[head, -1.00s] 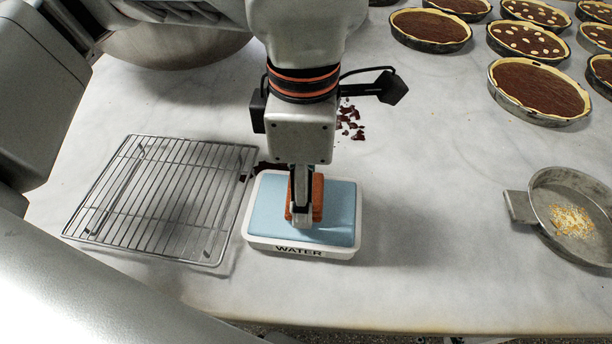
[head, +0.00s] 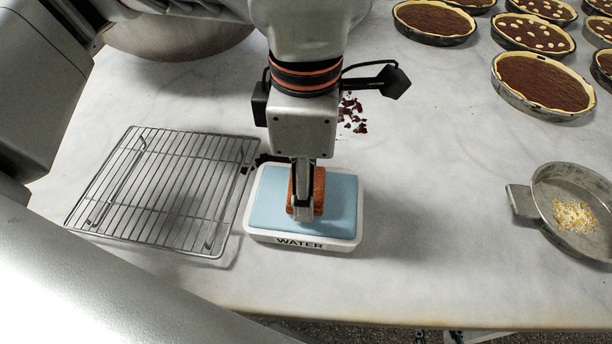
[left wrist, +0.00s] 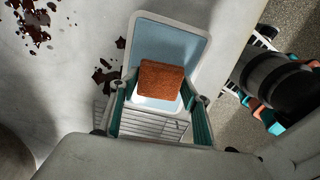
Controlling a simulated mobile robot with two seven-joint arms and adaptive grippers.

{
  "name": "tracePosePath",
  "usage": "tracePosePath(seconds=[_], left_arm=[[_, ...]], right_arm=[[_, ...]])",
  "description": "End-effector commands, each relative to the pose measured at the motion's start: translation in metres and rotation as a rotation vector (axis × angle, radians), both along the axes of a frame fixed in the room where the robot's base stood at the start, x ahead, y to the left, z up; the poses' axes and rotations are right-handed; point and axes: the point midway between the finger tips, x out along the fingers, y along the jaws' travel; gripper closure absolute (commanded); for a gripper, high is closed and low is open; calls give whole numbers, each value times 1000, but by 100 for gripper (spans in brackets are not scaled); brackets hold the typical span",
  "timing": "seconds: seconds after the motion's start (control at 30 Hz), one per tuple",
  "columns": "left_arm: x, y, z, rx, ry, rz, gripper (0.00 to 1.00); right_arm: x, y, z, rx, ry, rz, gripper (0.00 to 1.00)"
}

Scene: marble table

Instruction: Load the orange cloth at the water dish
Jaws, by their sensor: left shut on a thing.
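The water dish (head: 270,221) is a white tray with a blue surface and the word WATER on its front. It also shows in the left wrist view (left wrist: 186,37). The orange cloth (head: 319,187) is a folded rust-orange block at the middle of the dish; in the left wrist view the cloth (left wrist: 162,80) lies between the fingers. My left gripper (head: 303,212) points down over the dish and is shut on the cloth. Its fingers hide part of the cloth, and I cannot tell whether the cloth touches the blue surface. My right gripper is not in view.
A wire cooling rack (head: 165,190) lies close to the left of the dish. Dark chocolate-like crumbs (head: 352,114) are scattered behind it. A metal pan (head: 545,190) with pale crumbs stands at the right, and several tarts (head: 543,82) at the back right. The marble between dish and pan is clear.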

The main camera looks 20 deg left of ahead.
Motion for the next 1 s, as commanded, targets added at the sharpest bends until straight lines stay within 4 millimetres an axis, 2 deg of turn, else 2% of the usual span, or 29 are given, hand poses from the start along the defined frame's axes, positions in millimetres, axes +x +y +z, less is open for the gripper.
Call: tracePosePath(seconds=[1.0], left_arm=[[0,0,-7,-1,-1,0,71]], right_arm=[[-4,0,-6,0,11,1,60]])
